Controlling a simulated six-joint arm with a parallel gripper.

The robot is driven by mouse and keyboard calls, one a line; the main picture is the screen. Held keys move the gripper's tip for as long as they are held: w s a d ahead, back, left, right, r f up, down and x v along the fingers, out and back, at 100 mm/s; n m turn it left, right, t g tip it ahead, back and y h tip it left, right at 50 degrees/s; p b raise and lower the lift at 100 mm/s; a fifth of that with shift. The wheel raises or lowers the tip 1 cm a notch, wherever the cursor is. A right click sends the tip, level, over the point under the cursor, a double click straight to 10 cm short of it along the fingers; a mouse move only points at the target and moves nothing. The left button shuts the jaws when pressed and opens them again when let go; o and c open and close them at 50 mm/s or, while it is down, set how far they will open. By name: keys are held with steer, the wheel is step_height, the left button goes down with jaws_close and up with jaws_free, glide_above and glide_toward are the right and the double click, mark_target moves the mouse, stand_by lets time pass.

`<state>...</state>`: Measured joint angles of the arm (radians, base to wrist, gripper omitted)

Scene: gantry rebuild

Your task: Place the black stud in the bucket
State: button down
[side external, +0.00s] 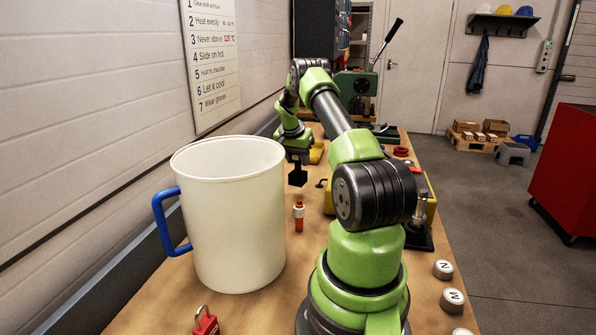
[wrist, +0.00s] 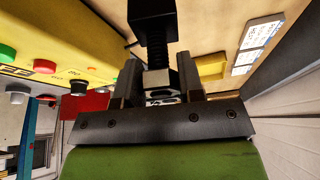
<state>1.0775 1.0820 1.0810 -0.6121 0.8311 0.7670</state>
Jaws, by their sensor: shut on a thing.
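The bucket (side external: 235,220) is a large white, open-topped container with a blue handle on its left side. It stands upright on the wooden bench in the left foreground of the side view. My gripper (side external: 298,157) is beyond the bucket and to its right, apart from it and pointing down. It is shut on the black stud (side external: 298,177), which hangs below the fingers above the bench. In the wrist view, the stud (wrist: 152,22) shows a dark block and shaft between the fingers of my gripper (wrist: 158,78). The inside of the bucket is mostly hidden.
A red padlock (side external: 206,321) lies in front. Round lettered weights (side external: 443,269) sit at the right edge. A yellow control box with buttons (wrist: 75,45) is close in the wrist view. The wall runs along the left.

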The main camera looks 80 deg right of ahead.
step_height(320, 180, up, 6)
steer(key=shift+f, duration=0.15)
steer(key=w+a+r+n+t, duration=0.3)
steer(key=w+a+r+n, duration=0.4)
steer(key=w, duration=0.4)
steer(key=w+a+r+n+t+y, duration=0.1)
steer(key=w+a+r+n, duration=0.2)
steer(key=a, duration=0.4)
steer(key=w+a+r+n+t+y, duration=0.1)
steer(key=w+a+r+n, duration=0.2)
steer(key=a, duration=0.4)
steer(key=w+a+r+n+y, duration=0.1)
steer(key=w+a+n, duration=0.2)
steer(key=a+n, duration=0.35)
steer(key=a+f+y, duration=0.1)
steer(key=a, duration=1.4)
steer(key=s+d+n, duration=0.1)
steer(key=d, duration=0.4)
steer(key=s+a+f+n+y, duration=0.2)
steer(key=a+f+n, duration=0.15)
steer(key=a, duration=0.25)
steer(key=shift+s+a+f+m+t+h, duration=0.2)
steer(key=shift+s+a+f+m, duration=0.5)
steer(key=shift+f, duration=2.5)
steer(key=shift+s+a+f+m+h, duration=0.3)
steer(key=shift+s+f, duration=0.65)
steer(key=shift+f, duration=2.3)
steer(key=shift+s+a+f+m+t+h, duration=0.15)
steer(key=shift+s+a+f+m, duration=0.45)
steer(key=shift+f, duration=2.6)
